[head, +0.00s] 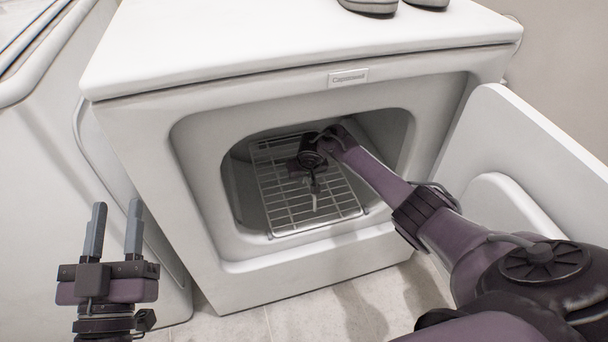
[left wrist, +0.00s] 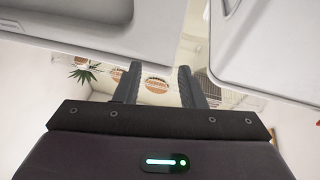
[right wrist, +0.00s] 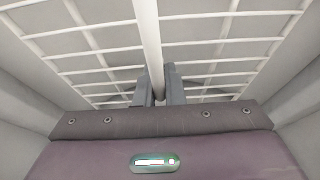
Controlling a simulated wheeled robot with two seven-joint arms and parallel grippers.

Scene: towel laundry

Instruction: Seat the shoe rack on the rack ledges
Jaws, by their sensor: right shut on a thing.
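The shoe rack (head: 285,205) is a white wire grid inside the open dryer drum (head: 240,190). My right arm reaches through the opening, and my right gripper (head: 314,190) is at the rack's middle. In the right wrist view the gripper (right wrist: 160,92) is shut on a thick centre bar of the rack (right wrist: 148,35). The rack's near edge lies close to the drum's front lip. The rack ledges cannot be made out, so I cannot tell whether the rack rests on them. My left gripper (head: 116,232) is open and empty, outside and left of the dryer.
The dryer door (head: 540,150) stands open on the right, beside my right arm. Grey shoes (head: 370,6) stand on the dryer top (head: 270,40). Another white machine (head: 60,170) stands at the left. The tiled floor (head: 330,315) in front is clear.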

